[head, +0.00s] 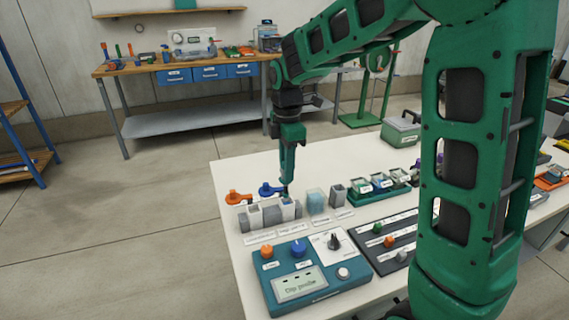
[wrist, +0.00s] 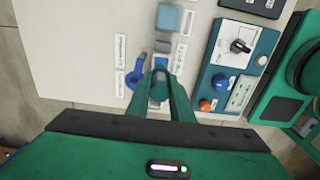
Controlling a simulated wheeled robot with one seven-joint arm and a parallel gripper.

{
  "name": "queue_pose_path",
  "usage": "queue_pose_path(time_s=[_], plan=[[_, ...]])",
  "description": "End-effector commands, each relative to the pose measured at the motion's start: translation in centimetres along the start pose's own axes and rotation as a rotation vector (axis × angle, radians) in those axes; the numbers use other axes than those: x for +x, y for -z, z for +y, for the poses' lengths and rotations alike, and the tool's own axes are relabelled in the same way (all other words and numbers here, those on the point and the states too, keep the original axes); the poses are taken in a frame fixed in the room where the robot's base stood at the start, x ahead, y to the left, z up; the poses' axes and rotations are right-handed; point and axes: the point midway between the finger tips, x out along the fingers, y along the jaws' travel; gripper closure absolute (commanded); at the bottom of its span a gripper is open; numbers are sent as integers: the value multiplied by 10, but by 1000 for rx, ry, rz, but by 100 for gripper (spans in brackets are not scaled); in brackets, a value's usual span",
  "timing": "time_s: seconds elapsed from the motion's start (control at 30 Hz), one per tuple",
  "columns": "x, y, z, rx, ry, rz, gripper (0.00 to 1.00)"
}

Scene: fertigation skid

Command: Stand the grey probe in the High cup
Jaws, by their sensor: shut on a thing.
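My gripper (head: 285,188) points down over the row of grey holders at the table's left part. In the wrist view, its two green fingers (wrist: 160,78) are shut on a grey, round-ended thing, the grey probe (wrist: 158,90). In the head view the probe is mostly hidden by the fingers, and its lower end cannot be made out. A grey cup (head: 338,196) stands at the right of the row, beyond a pale blue block (head: 316,201). Small white labels lie before the row, too small to read, so I cannot tell which cup is High.
An orange-handled piece (head: 238,197) and a blue-handled piece (head: 270,189) lie behind the row. A teal control box (head: 318,291), its display reading "Dip probe", sits in front. A green rack of small vials (head: 382,187) stands to the right. The table's left edge is near.

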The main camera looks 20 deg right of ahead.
Motion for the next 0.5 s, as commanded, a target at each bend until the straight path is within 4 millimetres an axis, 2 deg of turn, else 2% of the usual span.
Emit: queue_pose_path(time_s=[0.5], plan=[[45, -1, 0, 1, 1, 0, 100]])
